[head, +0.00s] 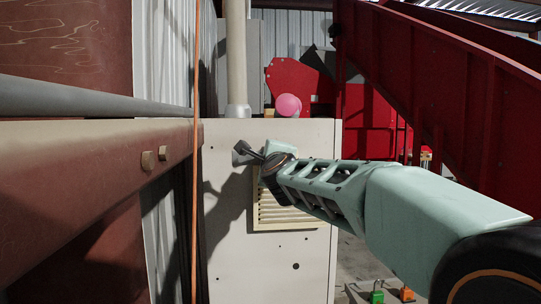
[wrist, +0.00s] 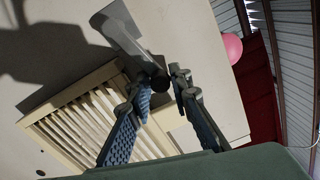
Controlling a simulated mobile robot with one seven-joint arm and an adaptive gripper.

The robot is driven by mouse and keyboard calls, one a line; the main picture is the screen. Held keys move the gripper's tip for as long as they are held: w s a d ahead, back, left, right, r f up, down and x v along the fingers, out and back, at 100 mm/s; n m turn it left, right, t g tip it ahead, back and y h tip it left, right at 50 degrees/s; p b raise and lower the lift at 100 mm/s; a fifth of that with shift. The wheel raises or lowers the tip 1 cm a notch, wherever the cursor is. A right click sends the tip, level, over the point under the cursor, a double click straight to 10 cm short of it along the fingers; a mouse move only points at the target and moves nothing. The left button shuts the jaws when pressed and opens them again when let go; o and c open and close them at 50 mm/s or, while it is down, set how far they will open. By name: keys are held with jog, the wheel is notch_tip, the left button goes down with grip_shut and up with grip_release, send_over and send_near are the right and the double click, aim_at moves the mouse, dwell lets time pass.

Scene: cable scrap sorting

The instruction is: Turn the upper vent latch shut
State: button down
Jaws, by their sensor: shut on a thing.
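The pale slatted vent (head: 270,212) is set in the front of a cream cabinet. It also shows in the wrist view (wrist: 75,125), tilted by the camera. The grey vent latch (wrist: 120,32) lies above the vent's corner in the wrist view, with a dark round end between my fingers. My gripper (wrist: 160,82) has its blue-padded fingers on either side of that end and is shut on the latch. In the head view my gripper (head: 250,153) reaches the cabinet front above the vent, and the latch is small and partly hidden there.
The cream cabinet (head: 305,265) has a pink ball (head: 288,105) on top and a pipe (head: 236,55) rising behind. A rusty beam (head: 90,170) and an orange cable (head: 195,220) stand at left. A red sloping structure (head: 440,75) is at right.

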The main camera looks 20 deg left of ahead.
jog(key=shift+s+a+r, duration=0.25)
jog(key=shift+s+r, duration=0.05)
jog(key=shift+r, duration=0.15)
jog(key=c, duration=1.8)
grip_release()
jog(key=shift+a+f, duration=0.1)
jog(key=shift+c, duration=0.2)
jog(key=shift+w+d+f, duration=0.15)
jog(key=shift+d+f, duration=0.05)
jog(key=shift+f, duration=0.05)
jog(key=v, duration=0.8)
jog(key=shift+r, duration=0.1)
